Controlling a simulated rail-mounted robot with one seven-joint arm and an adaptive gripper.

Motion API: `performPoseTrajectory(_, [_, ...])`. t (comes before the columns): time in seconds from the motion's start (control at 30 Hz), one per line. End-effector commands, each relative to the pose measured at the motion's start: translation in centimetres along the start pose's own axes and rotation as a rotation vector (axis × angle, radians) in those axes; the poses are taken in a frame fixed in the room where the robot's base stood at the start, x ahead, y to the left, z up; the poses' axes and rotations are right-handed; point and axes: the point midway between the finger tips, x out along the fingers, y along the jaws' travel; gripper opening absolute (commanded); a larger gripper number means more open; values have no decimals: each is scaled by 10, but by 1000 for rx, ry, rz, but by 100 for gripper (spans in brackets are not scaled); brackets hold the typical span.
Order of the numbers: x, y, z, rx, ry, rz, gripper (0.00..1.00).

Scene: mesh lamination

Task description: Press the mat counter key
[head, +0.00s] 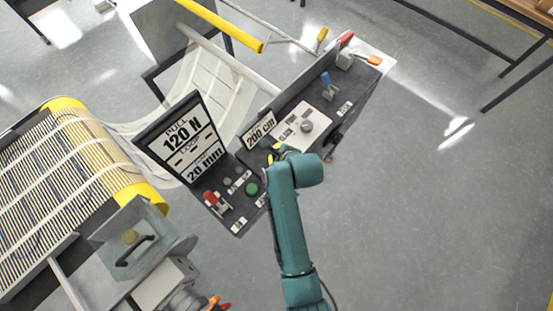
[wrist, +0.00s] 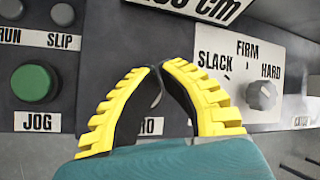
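My gripper (head: 277,153) is over the middle of the dark control console, just in front of the "200 cm" sign (head: 258,130). In the wrist view its yellow-ribbed fingers (wrist: 158,70) come together at the tips, with nothing visible held. The sign's lower edge shows at the top of that view (wrist: 205,8). A white label ending in "RO" (wrist: 152,126) shows between the fingers, its left part covered. No key is visible beside this label; the fingers hide that area. Contact with the panel cannot be told.
A green JOG button (wrist: 33,85) is left of the fingers, below RUN and SLIP buttons. A grey SLACK/FIRM/HARD knob (wrist: 262,95) is to the right.

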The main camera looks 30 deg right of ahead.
Motion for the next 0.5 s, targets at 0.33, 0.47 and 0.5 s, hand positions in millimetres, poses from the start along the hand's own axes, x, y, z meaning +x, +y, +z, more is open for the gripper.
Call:
performPoseTrajectory(0.33, [4, 3, -2, 0, 1, 1, 0])
performPoseTrajectory(0.47, [5, 3, -3, 0, 1, 1, 0])
performPoseTrajectory(0.5, [6, 4, -3, 0, 1, 2, 0])
